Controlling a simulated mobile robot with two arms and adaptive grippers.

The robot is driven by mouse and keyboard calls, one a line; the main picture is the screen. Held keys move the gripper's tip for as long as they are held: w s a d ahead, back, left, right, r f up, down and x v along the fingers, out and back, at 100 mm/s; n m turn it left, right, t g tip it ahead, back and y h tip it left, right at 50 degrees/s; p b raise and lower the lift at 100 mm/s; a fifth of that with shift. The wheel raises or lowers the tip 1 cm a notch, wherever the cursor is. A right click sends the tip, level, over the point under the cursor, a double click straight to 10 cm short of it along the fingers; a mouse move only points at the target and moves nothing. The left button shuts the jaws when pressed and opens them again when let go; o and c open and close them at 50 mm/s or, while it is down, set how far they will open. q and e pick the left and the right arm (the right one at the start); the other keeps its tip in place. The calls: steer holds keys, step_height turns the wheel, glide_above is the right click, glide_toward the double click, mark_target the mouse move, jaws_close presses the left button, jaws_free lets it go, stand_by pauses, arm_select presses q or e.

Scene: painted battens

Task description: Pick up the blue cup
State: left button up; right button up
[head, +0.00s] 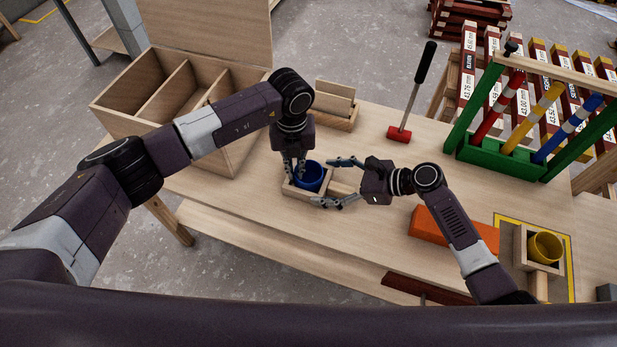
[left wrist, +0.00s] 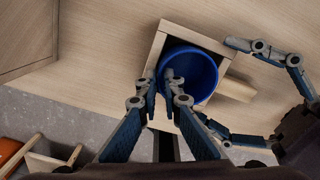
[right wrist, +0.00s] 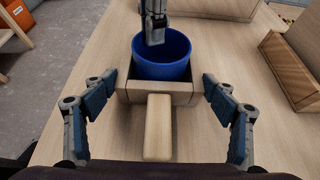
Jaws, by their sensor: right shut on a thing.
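The blue cup (head: 308,177) stands upright in a small wooden box with a handle (right wrist: 158,128) on the workbench. It also shows in the left wrist view (left wrist: 205,70) and the right wrist view (right wrist: 162,68). My left gripper (left wrist: 158,82) points down at the cup, its fingers a little apart. One finger reaches inside the cup and the other is beside its wall. My right gripper (right wrist: 160,88) is spread wide and shut on the wooden box, one finger at each side, with the handle between them. The cup's bottom is hidden in the box.
A divided wooden crate (head: 180,95) stands at the left. A mallet (head: 410,100) and a green rack (head: 510,160) of coloured rods are behind. An orange block (head: 452,232) and a yellow cup (head: 545,247) in another wooden box are at the right.

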arm_select(q)
steer(key=shift+f, duration=0.3)
jaws_close()
steer(key=shift+r, duration=0.1)
step_height(320, 180, up, 10)
stand_by(0.3)
arm_select(e)
steer(key=o, duration=1.4)
